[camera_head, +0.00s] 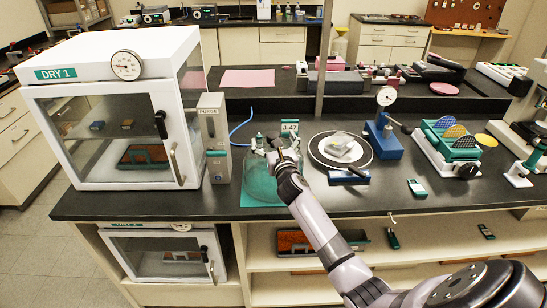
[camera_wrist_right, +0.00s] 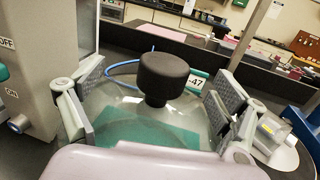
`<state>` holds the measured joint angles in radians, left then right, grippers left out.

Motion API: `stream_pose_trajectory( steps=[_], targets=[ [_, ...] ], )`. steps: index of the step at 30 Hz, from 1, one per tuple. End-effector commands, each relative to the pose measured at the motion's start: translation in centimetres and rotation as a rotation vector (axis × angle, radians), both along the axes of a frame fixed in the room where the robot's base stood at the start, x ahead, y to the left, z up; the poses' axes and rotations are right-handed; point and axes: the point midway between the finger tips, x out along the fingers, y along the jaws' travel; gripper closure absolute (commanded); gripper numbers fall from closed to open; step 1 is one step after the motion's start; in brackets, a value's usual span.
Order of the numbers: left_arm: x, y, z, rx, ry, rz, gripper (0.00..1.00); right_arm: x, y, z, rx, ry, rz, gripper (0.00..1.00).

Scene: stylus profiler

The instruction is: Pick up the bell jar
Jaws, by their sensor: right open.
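The bell jar (camera_head: 258,183) is a clear glass dome on a teal mat (camera_head: 247,203) on the dark bench, beside the grey purge box. In the right wrist view, the jar's glass (camera_wrist_right: 122,100) and its black knob (camera_wrist_right: 163,80) show at the centre. My right gripper (camera_head: 277,148) is over the top of the jar and hides part of it in the head view. In the wrist view the right gripper (camera_wrist_right: 155,95) is open, with one finger on each side of the knob and visible gaps to it. My left gripper is not in view.
A white dry cabinet (camera_head: 115,50) and the purge box (camera_head: 213,125) stand close on the left. A tag marked 47 (camera_head: 290,127) is behind the jar. A round plate (camera_head: 316,150) and a blue dial gauge stand (camera_head: 388,140) are on the right. The front bench edge is near.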

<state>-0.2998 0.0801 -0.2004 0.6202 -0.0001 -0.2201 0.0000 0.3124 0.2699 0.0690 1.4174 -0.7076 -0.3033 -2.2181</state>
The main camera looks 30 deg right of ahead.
Motion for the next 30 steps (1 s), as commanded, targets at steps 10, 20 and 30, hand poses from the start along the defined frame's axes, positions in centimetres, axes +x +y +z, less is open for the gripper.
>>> stream_pose_trajectory(
  steps=[10,20,30],
  targets=[
    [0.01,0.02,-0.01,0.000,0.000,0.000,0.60,-0.05,-0.01,0.00,0.000,0.000,-0.001,0.26],
    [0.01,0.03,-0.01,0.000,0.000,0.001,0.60,-0.04,0.07,-0.04,0.000,0.001,0.001,0.48],
    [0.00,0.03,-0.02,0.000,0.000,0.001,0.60,-0.03,0.19,-0.18,0.004,0.002,0.003,0.71]
  ],
)
